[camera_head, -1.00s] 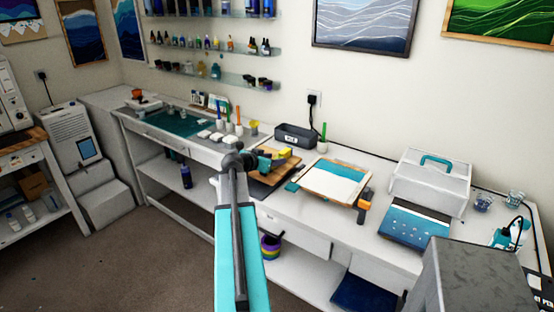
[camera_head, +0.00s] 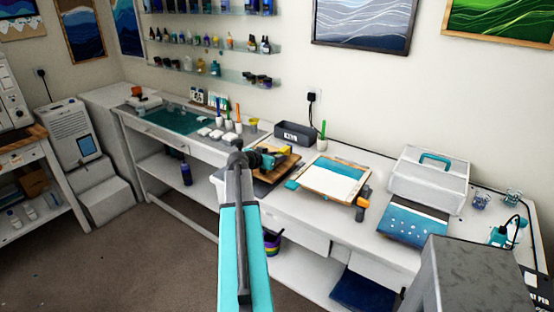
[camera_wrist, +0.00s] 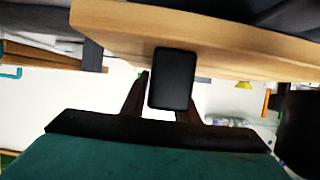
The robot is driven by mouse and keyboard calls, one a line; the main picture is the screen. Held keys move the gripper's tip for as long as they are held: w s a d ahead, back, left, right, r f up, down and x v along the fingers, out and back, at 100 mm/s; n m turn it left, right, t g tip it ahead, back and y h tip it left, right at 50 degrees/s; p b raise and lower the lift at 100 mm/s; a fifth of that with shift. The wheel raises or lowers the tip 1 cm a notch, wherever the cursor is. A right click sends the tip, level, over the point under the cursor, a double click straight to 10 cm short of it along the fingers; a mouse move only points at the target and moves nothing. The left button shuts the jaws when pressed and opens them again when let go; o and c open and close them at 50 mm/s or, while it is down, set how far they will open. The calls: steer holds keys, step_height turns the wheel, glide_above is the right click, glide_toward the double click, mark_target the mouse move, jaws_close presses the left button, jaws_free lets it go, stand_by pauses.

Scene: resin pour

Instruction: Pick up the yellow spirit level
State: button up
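My gripper (camera_head: 272,158) is over the wooden board (camera_head: 283,168) at the middle of the bench in the head view. A small yellow patch (camera_head: 287,150), likely the spirit level, shows just behind the gripper; most of it is hidden. I cannot tell whether this block is part of the level. No contact with the fingers is clear.
A dark grey box (camera_head: 297,134) and a white cup with a green tool stand behind the board. A white case (camera_head: 428,180) stands farther right.

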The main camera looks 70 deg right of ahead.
mark_target(277, 154)
jaws_close()
steer(key=shift+r, duration=0.15)
steer(key=shift+r+b, duration=0.9)
steer(key=shift+r, duration=0.75)
steer(key=s+a+r+b, duration=0.1)
steer(key=s+a+b, duration=0.3)
steer(key=a+b, duration=0.4)
steer(key=shift+a+r, duration=0.2)
steer(key=shift+a, duration=3.4)
steer(key=shift+s, duration=0.1)
